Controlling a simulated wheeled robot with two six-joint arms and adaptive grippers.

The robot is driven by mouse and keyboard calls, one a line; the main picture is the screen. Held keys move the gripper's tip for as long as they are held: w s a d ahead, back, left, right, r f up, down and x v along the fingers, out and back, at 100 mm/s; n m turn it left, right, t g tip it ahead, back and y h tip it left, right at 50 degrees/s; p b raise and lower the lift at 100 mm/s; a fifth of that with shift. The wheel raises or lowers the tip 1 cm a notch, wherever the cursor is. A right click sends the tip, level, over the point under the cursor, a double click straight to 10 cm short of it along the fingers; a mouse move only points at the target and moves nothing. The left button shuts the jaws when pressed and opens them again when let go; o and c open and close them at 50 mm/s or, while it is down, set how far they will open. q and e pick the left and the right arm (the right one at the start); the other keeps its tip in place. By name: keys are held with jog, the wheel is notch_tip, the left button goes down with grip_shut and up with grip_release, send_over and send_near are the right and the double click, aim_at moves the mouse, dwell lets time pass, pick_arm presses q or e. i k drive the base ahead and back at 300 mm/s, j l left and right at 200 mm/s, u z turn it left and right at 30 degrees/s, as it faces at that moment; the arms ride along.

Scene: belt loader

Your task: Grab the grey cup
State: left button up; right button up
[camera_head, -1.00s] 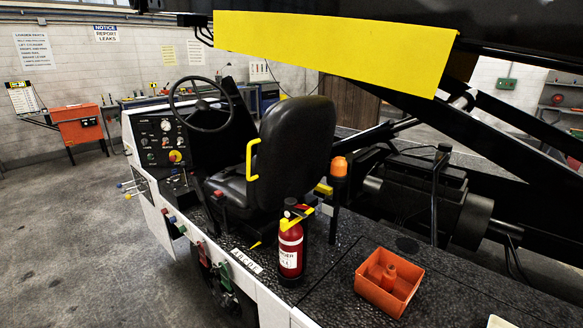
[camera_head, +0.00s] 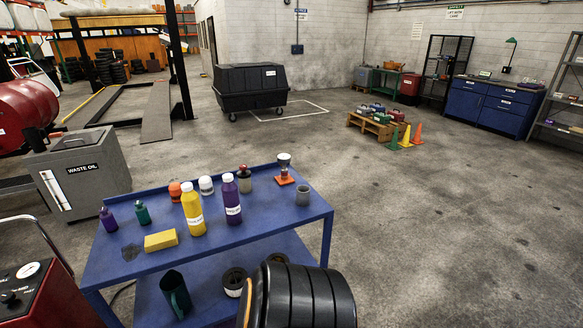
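Nothing touches the cup. Neither of my grippers shows in the head view, so their state is hidden.
A yellow bottle (camera_head: 192,210), a yellow sponge-like block (camera_head: 160,240) and several small bottles share the tabletop. A waste oil bin (camera_head: 85,165) is at left.

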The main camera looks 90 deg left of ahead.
aim_at(304, 191)
jog(key=u, duration=2.65)
